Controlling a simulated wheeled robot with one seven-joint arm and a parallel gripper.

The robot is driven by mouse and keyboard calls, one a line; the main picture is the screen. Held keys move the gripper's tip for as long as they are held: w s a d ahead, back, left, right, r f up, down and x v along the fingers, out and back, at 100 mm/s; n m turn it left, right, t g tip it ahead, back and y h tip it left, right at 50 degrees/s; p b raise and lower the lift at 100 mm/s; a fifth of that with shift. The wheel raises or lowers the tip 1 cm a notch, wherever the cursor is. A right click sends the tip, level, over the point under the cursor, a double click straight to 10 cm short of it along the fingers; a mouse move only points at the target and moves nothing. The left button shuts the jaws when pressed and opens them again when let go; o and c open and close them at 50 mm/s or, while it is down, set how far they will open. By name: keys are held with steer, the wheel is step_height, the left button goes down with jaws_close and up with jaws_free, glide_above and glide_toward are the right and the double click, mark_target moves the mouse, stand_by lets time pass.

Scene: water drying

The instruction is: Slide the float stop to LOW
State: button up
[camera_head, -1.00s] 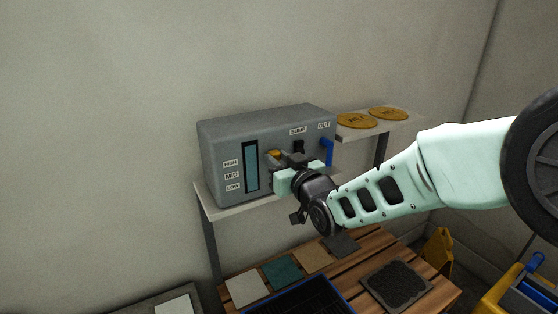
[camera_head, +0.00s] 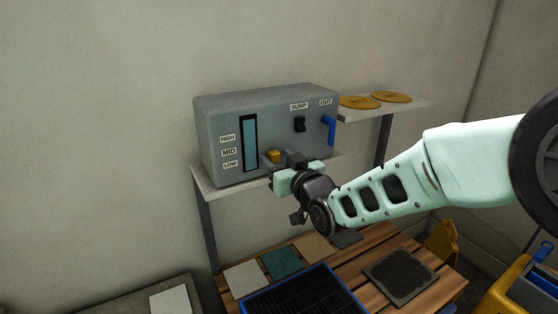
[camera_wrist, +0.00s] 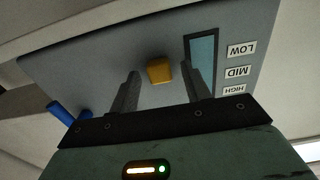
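The float stop is a yellow knob (camera_head: 274,156) on the front of a grey control box (camera_head: 222,110), right of a tall blue window (camera_head: 250,140). Labels HIGH (camera_head: 228,138), MID (camera_head: 229,152) and LOW (camera_head: 230,164) run down beside the window. The knob sits low on the panel, roughly level with LOW. In the wrist view the knob (camera_wrist: 159,70) shows between the two dark fingers of my gripper (camera_wrist: 160,68), with a gap on each side. My gripper is open, and the fingers do not close on the knob. In the head view my gripper (camera_head: 284,161) partly covers the panel beside the knob.
A black switch (camera_head: 300,124) under SUMP and a blue lever (camera_head: 330,130) under OUT are on the same box. The box stands on a shelf (camera_head: 205,190). Yellow discs (camera_head: 360,102) lie on the shelf to the right. A slatted bench with mats and a blue-rimmed tray is below.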

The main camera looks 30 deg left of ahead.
steer(key=b+v, duration=0.5)
steer(key=v, duration=1.2)
steer(key=shift+d, duration=0.2)
steer(key=shift+s, duration=0.1)
